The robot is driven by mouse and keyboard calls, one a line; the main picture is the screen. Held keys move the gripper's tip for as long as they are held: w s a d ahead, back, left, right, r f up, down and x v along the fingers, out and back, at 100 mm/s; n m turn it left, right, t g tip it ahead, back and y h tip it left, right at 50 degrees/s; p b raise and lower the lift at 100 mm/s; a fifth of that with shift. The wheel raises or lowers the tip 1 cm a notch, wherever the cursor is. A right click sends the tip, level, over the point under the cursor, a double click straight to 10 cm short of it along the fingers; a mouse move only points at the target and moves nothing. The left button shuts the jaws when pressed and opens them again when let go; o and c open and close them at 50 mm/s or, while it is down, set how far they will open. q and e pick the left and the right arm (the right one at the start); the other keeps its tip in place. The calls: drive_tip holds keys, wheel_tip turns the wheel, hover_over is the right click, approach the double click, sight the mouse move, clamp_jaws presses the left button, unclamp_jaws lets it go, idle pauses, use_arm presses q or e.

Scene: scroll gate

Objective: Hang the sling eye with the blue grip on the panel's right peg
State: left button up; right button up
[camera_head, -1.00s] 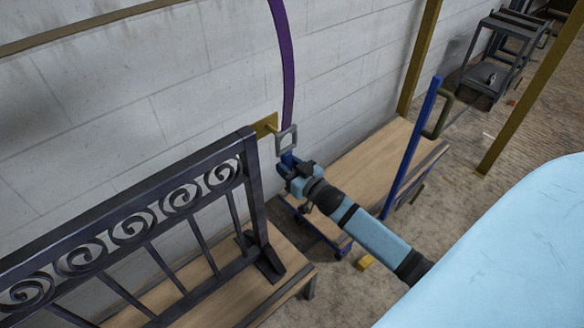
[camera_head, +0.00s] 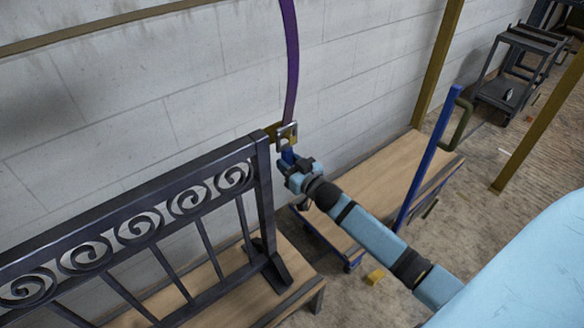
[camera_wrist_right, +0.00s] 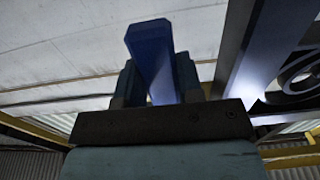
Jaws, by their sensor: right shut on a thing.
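The dark scroll gate panel (camera_head: 150,222) stands upright on a wooden bench at the left. Its yellow right peg (camera_head: 272,130) sticks out near the top of the right post. The grey square sling eye (camera_head: 287,134), on a purple sling (camera_head: 291,65), is at the peg, and the peg's end shows through its opening. I cannot tell how far the eye sits along the peg. My right gripper (camera_head: 292,161) is shut on the blue grip (camera_head: 287,154) just below the eye. The blue grip also stands between the fingers in the right wrist view (camera_wrist_right: 151,55). My left gripper is not in view.
A wooden-topped cart (camera_head: 375,180) with a blue handle post (camera_head: 428,160) stands behind my right arm. A dark shelf trolley (camera_head: 515,65) is at the back right. Yellow posts (camera_head: 437,65) rise by the wall. A small yellow block (camera_head: 375,276) lies on the floor.

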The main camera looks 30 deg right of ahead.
drive_tip(key=shift+w+f, duration=0.3)
drive_tip(key=shift+w, duration=0.4)
drive_tip(key=shift+w+f, duration=0.1)
drive_tip(key=shift+f, duration=0.1)
drive_tip(key=o, duration=1.3)
drive_tip(key=shift+f, duration=0.1)
drive_tip(key=shift+o, duration=0.2)
